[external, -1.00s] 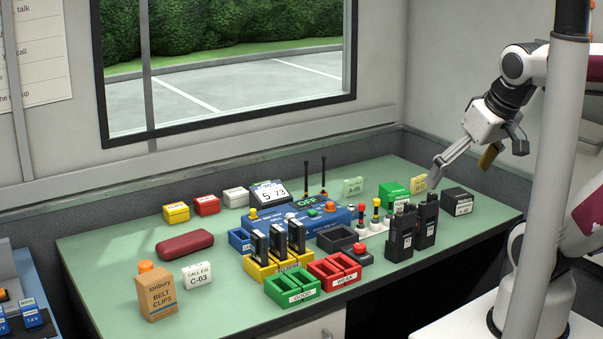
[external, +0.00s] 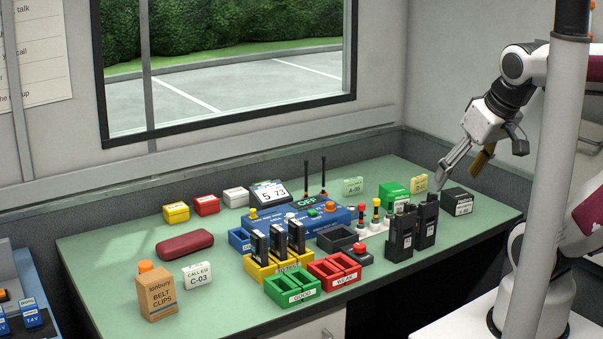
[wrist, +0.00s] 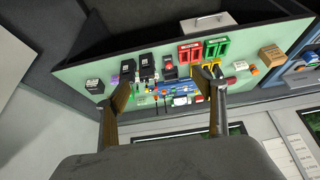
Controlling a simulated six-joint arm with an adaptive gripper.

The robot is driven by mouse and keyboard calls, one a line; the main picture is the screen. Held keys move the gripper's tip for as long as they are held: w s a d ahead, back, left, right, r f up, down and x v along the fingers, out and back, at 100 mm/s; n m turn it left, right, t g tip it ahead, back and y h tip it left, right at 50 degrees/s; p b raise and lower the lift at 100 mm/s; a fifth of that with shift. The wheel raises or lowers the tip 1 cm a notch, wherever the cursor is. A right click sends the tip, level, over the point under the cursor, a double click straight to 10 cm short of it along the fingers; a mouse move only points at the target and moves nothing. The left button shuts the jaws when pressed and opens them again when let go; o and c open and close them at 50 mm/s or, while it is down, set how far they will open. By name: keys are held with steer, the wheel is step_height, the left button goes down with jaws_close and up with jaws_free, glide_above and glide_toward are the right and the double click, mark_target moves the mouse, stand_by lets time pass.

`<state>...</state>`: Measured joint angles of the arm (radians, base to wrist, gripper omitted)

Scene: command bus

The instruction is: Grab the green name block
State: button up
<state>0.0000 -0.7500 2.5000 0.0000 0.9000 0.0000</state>
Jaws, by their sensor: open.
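The green name block (external: 394,193) sits at the back right of the green desk, between a white power strip and a black block. My gripper (external: 455,184) is open and empty, to the right of the green block in the external view. It hangs above the black block, apart from the desk items. In the wrist view my two fingers (wrist: 165,82) spread wide over the desk with nothing between them. The green block is too small to make out clearly there.
The black block (external: 458,201) is just below my gripper. Two black radios (external: 413,232) stand in front.

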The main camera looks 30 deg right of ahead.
steer(key=w+d+f+t+h, duration=0.1)
steer(key=w+d, duration=0.3)
steer(key=w, duration=0.6)
steer(key=w+d+t, duration=0.1)
steer(key=w+d, duration=0.2)
steer(key=w, duration=0.8)
steer(key=w+d+f+t+h, duration=0.1)
steer(key=w+d, duration=0.3)
steer(key=w, duration=0.6)
steer(key=w+d+f+n+t, duration=0.15)
steer(key=w+d+f, duration=0.35)
steer(key=w+f, duration=0.55)
steer(key=t+y, duration=0.1)
steer(key=t, duration=0.2)
glide_toward(355, 182)
steer(key=shift+w+r+n+g, duration=0.25)
steer(key=shift+w+r+n, duration=0.1)
steer(key=shift+w, duration=0.35)
steer(key=shift+w+f, duration=0.15)
steer(key=shift+f, duration=0.25)
steer(key=shift+x, duration=1.3)
